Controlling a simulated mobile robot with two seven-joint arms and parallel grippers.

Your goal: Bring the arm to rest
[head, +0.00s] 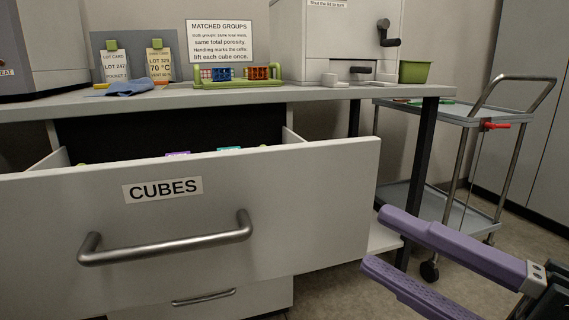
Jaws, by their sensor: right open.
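My right gripper (374,240) is at the lower right of the head view, with two purple fingers apart and nothing between them. It is in front of the right end of an open drawer labelled CUBES (300,205) and apart from the drawer's handle (170,240). My left gripper is out of view. The drawer is pulled out under the bench.
On the bench (340,92) stand a green rack (237,84) with blue and red cubes, a blue cloth (137,88), two lot cards, a white machine (310,40) and a green bin (414,72). A wheeled cart (430,113) stands at the right. Floor shows between cart and drawer.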

